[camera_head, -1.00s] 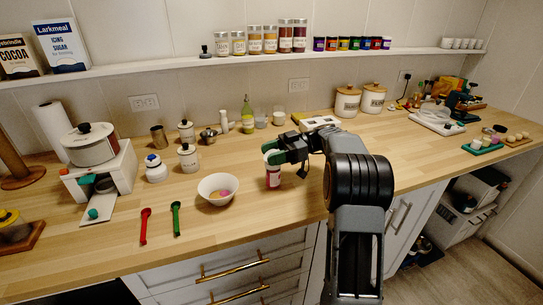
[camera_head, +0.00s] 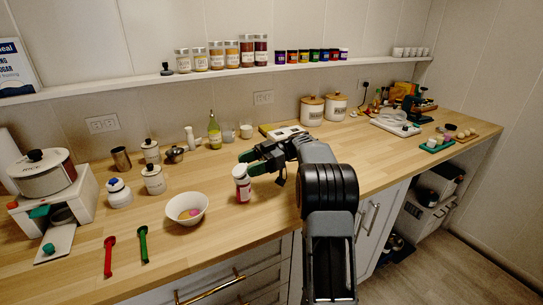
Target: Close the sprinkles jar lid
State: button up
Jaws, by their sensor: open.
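The sprinkles jar stands upright on the wooden counter, a small jar with a red body (camera_head: 243,192) and a white top (camera_head: 240,171). The white top sits on the jar; whether it is fully closed is too small to tell. My gripper (camera_head: 252,162) has green fingertips and is open, just behind and to the right of the jar's top. Nothing shows between its fingers. Whether a fingertip touches the jar cannot be told.
White canisters (camera_head: 153,180) and a green bottle (camera_head: 214,130) stand farther back. The counter in front of the jar is clear.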

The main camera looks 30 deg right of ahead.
jog(key=d+r+p, duration=0.1)
jog(key=d+p, duration=0.9)
jog(key=p, duration=1)
jog(key=shift+d+r, duration=0.25)
jog(key=shift+f, duration=0.1)
